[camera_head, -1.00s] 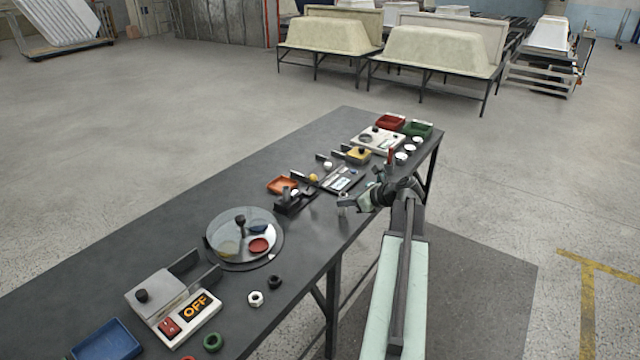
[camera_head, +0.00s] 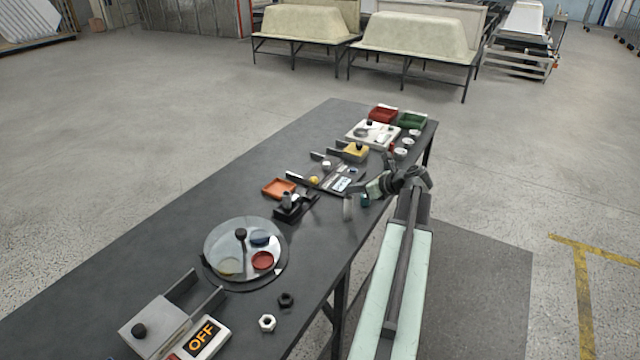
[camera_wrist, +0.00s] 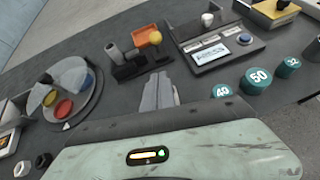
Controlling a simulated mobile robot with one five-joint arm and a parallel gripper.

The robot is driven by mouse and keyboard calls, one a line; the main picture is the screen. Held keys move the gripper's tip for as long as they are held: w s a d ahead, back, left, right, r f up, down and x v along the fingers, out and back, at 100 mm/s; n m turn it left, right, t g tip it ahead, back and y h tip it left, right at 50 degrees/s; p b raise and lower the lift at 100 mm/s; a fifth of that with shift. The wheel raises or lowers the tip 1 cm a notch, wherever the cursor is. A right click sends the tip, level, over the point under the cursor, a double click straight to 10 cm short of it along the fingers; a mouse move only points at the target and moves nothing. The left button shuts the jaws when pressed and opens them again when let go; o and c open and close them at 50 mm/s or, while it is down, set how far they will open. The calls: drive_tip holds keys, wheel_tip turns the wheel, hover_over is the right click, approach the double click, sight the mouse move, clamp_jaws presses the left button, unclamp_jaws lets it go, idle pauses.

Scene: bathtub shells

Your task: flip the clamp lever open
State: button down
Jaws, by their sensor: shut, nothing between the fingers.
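The clamp (camera_head: 291,209) is a small black fixture with an upright grey post or grip, on the dark table just beyond the turntable. It also shows in the wrist view (camera_wrist: 128,68), above and left of my fingers. Which part is its lever, and how it lies, I cannot tell clearly. My gripper (camera_head: 348,208) is over the table's near side, to the right of the clamp and apart from it. In the wrist view the grey fingers (camera_wrist: 160,90) are together, with nothing seen between them.
A round turntable (camera_head: 211,272) with coloured discs is left of the clamp. An orange tray (camera_head: 268,190) lies behind it. A panel with a small display (camera_head: 340,184) and teal numbered weights (camera_wrist: 258,77) are to the right. Bare table lies between clamp and gripper.

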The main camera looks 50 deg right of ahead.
drive_tip(key=shift+w, duration=0.1)
drive_tip(key=b+x, duration=0.3)
drive_tip(key=x, duration=0.2)
drive_tip(key=b+x, duration=0.3)
drive_tip(key=x, duration=0.2)
drive_tip(key=shift+f, duration=0.45)
drive_tip(key=shift+w+a+r+p, duration=0.1)
drive_tip(key=shift+w+r+p, duration=0.2)
drive_tip(key=shift+w, duration=0.3)
drive_tip(key=shift+w+d+r+p, duration=0.1)
drive_tip(key=shift+w+r+p, duration=0.2)
drive_tip(key=shift+w, duration=0.35)
drive_tip(key=shift+w+a+r+p, duration=0.1)
drive_tip(key=shift+w+r+p, duration=0.15)
drive_tip(key=shift+w, duration=0.35)
